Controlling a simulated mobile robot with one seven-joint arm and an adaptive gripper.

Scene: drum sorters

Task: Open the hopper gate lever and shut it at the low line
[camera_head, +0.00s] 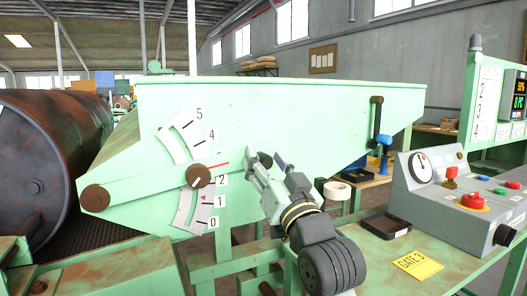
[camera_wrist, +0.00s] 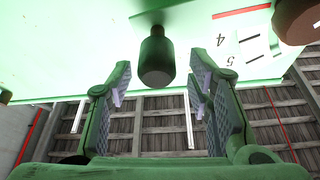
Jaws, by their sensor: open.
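The pale green hopper (camera_head: 290,110) has a white scale marked 0 to 5. A brown round knob (camera_head: 198,176) carries a red pointer (camera_head: 218,165), which reads between 2 and 3. My gripper (camera_head: 266,160) is open in front of the hopper, right of the scale. In the wrist view a dark, rounded handle (camera_wrist: 156,60) juts from the green panel, between my open fingers (camera_wrist: 160,78) in the picture, with gaps on both sides. My gripper hides it in the head view.
A control box (camera_head: 455,185) with a gauge and buttons stands on the green bench at right. A black tray (camera_head: 386,225), a tape roll (camera_head: 337,190) and a yellow "GATE 3" card (camera_head: 418,264) are near it. A rusty drum (camera_head: 45,150) is at left.

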